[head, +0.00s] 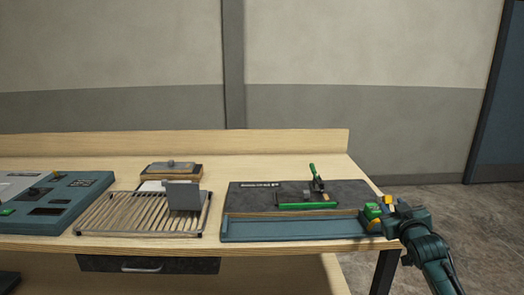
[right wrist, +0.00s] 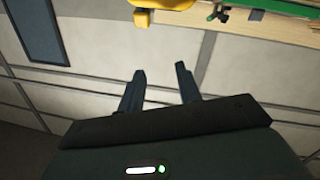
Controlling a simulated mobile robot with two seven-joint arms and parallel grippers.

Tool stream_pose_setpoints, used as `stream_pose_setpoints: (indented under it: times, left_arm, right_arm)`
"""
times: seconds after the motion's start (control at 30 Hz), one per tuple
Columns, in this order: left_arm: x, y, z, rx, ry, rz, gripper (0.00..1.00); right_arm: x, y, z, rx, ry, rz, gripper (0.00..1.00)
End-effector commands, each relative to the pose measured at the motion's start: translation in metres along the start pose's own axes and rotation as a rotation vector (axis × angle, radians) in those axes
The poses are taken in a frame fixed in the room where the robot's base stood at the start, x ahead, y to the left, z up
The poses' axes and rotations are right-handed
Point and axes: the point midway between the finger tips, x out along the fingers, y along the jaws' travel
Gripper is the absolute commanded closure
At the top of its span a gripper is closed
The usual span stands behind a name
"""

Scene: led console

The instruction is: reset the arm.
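My right gripper (head: 392,215) is at the right end of the workbench, beside a green and yellow block (head: 372,212) at the end of a long blue tray (head: 290,229). I cannot tell in the head view whether they touch. In the right wrist view the two fingers of my right gripper (right wrist: 160,72) stand apart with only grey wall behind them, so it is open and empty. A yellow part (right wrist: 165,6) shows at the top edge of that view, beyond the fingertips. My left gripper is not in view.
The wooden bench (head: 220,243) holds a dark mat (head: 245,200) with a green clamp-like fixture (head: 308,205), a slatted rack (head: 110,215) with a grey plate (head: 183,195), a wooden-based block (head: 174,171) and a blue console (head: 75,195). Open floor lies right of the bench.

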Motion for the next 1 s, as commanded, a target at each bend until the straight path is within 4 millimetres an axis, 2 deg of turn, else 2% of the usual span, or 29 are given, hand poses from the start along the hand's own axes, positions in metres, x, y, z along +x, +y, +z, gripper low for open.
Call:
stream_pose_setpoints:
  times: [0.03,0.17,0.27,0.37,0.47,0.53,0.7,0.8,0.9,1.0]
  left_arm:
    - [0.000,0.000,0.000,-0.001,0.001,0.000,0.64]
    - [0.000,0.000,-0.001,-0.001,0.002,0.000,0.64]
    - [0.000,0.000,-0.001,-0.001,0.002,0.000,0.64]
    - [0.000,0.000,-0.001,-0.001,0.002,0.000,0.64]
    - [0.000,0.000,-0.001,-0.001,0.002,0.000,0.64]
    - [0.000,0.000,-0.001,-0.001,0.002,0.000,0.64]
    - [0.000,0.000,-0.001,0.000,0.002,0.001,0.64]
    - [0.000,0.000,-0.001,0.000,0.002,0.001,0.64]
    - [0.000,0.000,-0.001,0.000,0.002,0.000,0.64]
    - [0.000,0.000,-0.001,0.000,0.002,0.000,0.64]
  right_arm:
    - [-0.012,-0.022,0.025,-0.009,-0.024,-0.034,0.66]
    - [-0.041,-0.060,0.064,-0.011,-0.065,-0.094,0.66]
    - [-0.071,-0.091,0.097,-0.006,-0.105,-0.147,0.66]
    - [-0.113,-0.127,0.133,0.008,-0.154,-0.210,0.66]
    - [-0.168,-0.164,0.168,0.036,-0.214,-0.279,0.66]
    - [-0.212,-0.188,0.188,0.063,-0.259,-0.327,0.66]
    - [-0.310,-0.228,0.214,0.139,-0.360,-0.413,0.66]
    - [-0.351,-0.240,0.219,0.176,-0.405,-0.441,0.66]
    - [-0.377,-0.246,0.220,0.202,-0.435,-0.457,0.66]
    - [-0.389,-0.249,0.220,0.214,-0.448,-0.464,0.66]
